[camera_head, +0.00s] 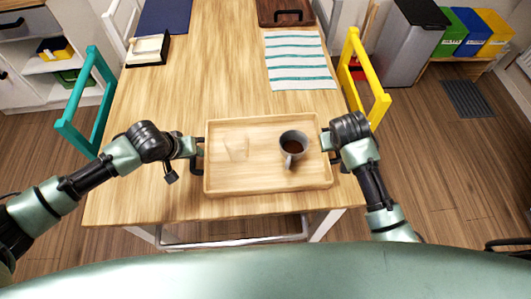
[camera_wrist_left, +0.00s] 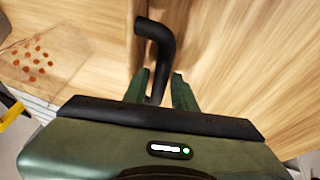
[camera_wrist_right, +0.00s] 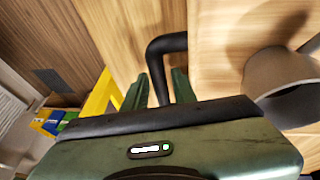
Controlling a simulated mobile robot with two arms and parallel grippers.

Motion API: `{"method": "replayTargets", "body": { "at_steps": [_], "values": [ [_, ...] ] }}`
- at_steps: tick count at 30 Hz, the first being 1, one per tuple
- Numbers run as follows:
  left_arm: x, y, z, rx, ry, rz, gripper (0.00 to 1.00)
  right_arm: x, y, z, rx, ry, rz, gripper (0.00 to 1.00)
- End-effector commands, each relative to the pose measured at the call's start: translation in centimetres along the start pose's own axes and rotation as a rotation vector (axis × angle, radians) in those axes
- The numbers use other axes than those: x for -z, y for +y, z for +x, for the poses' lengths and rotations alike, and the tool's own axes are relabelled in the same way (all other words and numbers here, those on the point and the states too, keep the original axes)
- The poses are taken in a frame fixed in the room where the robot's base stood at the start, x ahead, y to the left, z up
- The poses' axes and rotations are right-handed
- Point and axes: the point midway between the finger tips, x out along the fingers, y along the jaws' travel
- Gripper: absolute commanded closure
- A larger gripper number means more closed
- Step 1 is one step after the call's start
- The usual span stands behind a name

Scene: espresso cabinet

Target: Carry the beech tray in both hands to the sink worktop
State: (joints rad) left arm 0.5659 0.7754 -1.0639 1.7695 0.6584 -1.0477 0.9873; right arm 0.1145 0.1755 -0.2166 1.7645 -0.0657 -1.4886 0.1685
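The beech tray (camera_head: 265,185) is at the front part of the wooden table, with a black handle at each short side. A grey mug (camera_head: 293,139) of dark liquid stands on its right half, and a clear, faint object (camera_head: 237,148), perhaps a glass, on its left half. I cannot tell whether the tray touches the table.
The table (camera_head: 200,60) holds a striped cloth (camera_head: 298,60), a dark board (camera_head: 285,10) and a black-edged holder (camera_head: 148,50). A teal chair (camera_head: 85,105) is at left, a yellow chair (camera_head: 365,75) at right. Bare floor (camera_head: 450,170) lies to the right. The sink worktop is not identifiable.

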Motion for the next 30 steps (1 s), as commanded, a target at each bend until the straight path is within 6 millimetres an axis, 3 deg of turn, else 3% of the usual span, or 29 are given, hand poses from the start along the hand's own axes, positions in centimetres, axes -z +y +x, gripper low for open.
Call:
{"method": "replayTargets", "body": {
  "at_steps": [12, 15, 30],
  "values": [
    [0.01, 0.00, 0.80, 0.000, 0.000, 0.001, 0.73, 0.02, 0.01, 0.80, 0.000, 0.001, 0.000, 0.73],
    [0.01, -0.01, 0.79, 0.000, 0.000, 0.001, 1.00, 0.01, 0.01, 0.79, 0.000, 0.001, 0.000, 1.00],
    [0.00, -0.03, 0.78, 0.001, 0.000, 0.001, 1.00, 0.02, 0.00, 0.77, 0.000, 0.001, 0.000, 1.00]
  ]
}}
